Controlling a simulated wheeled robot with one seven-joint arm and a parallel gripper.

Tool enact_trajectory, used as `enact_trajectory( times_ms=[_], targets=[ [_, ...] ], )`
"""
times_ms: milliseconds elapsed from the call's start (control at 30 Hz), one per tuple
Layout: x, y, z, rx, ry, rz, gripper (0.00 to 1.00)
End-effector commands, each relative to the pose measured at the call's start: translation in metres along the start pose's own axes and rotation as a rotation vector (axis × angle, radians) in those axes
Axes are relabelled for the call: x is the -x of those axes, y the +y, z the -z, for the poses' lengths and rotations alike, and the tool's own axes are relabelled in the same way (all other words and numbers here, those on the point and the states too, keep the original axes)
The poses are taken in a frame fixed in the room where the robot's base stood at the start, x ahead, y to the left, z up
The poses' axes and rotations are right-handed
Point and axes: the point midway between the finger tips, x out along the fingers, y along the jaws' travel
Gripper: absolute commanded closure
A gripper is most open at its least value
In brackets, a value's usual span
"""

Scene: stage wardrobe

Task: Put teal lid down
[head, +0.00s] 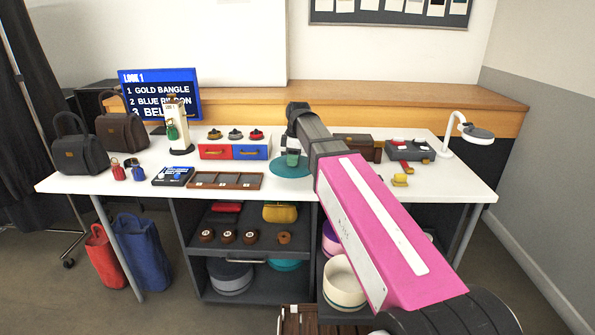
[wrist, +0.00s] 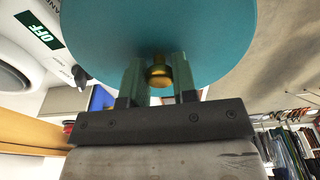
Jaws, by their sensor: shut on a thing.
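The teal lid (head: 283,170) is a round flat disc over the white tabletop, just right of the red and blue drawers. My gripper (head: 292,158) is above it at the end of my arm. In the wrist view the teal lid (wrist: 215,45) fills the upper middle, and my gripper (wrist: 160,78) is shut on its gold knob (wrist: 159,72). I cannot tell whether the lid touches the table or hangs just above it.
Red and blue drawers (head: 235,149) and a brown compartment tray (head: 226,181) lie left of the lid. A brown case (head: 358,147) and a grey box (head: 408,150) stand to the right. The white table (head: 450,180) has bare room at its right. A cream round box (head: 343,280) sits below.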

Motion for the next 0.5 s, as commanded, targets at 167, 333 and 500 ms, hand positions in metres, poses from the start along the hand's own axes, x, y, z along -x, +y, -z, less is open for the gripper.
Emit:
enact_trajectory(
  times_ms=[167, 333, 500],
  targets=[
    [-0.01, 0.014, -0.017, -0.001, 0.0, 0.001, 0.97],
    [-0.016, 0.016, -0.02, 0.0, 0.0, 0.001, 0.97],
    [-0.035, 0.015, -0.022, -0.001, -0.001, 0.003, 0.97]
  ],
)
